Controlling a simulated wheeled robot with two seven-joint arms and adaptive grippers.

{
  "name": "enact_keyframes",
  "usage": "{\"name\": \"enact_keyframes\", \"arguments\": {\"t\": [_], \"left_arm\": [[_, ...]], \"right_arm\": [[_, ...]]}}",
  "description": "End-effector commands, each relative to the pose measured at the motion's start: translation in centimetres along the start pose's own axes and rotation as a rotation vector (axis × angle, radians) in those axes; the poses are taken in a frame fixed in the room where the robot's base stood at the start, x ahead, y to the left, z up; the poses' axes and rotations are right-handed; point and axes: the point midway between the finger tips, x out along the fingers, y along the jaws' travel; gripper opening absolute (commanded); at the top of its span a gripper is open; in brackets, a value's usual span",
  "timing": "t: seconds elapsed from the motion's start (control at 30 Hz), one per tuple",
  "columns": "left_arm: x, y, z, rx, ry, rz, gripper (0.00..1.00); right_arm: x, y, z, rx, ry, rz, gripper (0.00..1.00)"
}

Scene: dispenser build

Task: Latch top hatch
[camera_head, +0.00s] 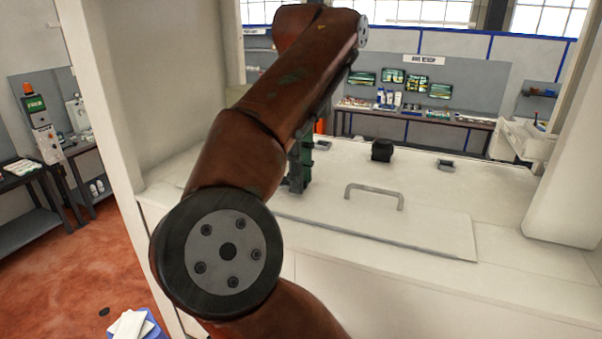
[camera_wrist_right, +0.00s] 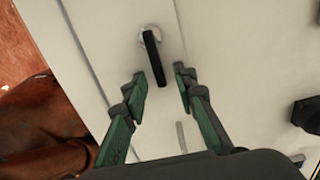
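The white top hatch (camera_head: 430,232) lies flat and looks closed on the white cabinet top, with a grey bar handle (camera_head: 375,193) on it. In the right wrist view, a black latch lever (camera_wrist_right: 154,58) sits on a round metal base (camera_wrist_right: 149,34) near a panel seam. My right gripper (camera_wrist_right: 160,86) is open, with one green finger on each side of the lever's lower end. In the head view the right gripper (camera_head: 299,172) points down at the cabinet top, and my arm hides the lever. My left gripper is out of view.
White posts flank the opening, the right one (camera_head: 572,160) close by.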

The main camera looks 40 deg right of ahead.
Motion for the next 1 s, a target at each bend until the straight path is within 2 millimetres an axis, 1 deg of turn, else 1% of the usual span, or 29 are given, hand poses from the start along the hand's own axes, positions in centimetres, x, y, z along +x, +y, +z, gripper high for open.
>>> {"name": "enact_keyframes", "arguments": {"t": [0.1,0.47,0.83,1.0], "left_arm": [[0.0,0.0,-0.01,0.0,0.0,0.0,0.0],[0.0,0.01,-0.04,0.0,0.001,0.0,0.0],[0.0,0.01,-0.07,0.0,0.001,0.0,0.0],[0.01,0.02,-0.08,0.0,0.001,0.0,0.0]], "right_arm": [[0.0,0.0,0.01,0.0,0.0,0.0,0.25],[0.0,-0.01,0.0,0.0,0.001,0.001,0.01],[0.0,0.02,0.0,0.005,0.001,0.001,0.0],[0.0,0.2,0.0,0.039,0.001,0.001,0.0]]}}
